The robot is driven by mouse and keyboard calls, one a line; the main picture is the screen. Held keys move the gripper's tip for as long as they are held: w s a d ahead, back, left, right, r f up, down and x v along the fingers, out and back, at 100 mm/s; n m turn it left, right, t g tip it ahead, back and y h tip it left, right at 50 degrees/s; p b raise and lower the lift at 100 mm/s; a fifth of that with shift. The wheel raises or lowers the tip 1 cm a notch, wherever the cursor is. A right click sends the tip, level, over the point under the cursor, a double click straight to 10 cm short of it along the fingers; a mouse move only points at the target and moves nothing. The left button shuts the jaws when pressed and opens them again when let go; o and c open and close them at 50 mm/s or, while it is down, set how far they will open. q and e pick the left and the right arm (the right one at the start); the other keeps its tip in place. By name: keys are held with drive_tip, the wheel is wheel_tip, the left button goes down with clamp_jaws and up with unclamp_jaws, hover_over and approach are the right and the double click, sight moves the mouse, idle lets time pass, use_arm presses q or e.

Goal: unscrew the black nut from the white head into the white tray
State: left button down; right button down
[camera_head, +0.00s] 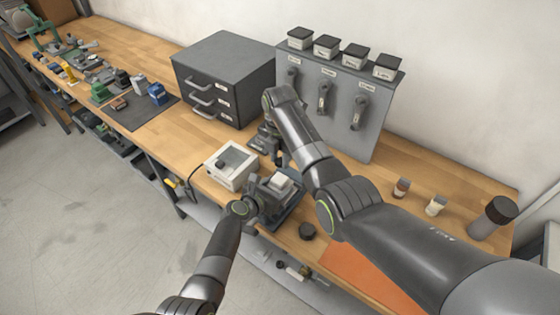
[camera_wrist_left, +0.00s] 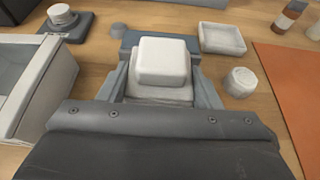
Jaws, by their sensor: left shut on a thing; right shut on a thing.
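The white head (camera_wrist_left: 164,60) is a blocky white piece in the middle of the left wrist view, with a bare top. It also shows in the head view (camera_head: 281,181). My left gripper (camera_wrist_left: 162,92) is shut on it, one grey finger on each side. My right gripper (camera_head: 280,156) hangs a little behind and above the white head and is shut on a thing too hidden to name. I cannot make out the black nut. The white tray (camera_wrist_left: 222,38) lies empty beyond the head, to the right; my right arm seems to hide it in the head view.
An open-topped pale box (camera_wrist_left: 42,80) stands close on the left. A short round piece (camera_wrist_left: 240,82) stands right of the head, beside an orange mat (camera_head: 368,277). Small bottles (camera_head: 401,188) stand farther right. A drawer cabinet (camera_head: 225,75) and a grey panel (camera_head: 335,100) close off the back.

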use_arm(q)
drive_tip(key=shift+c, duration=1.9)
unclamp_jaws()
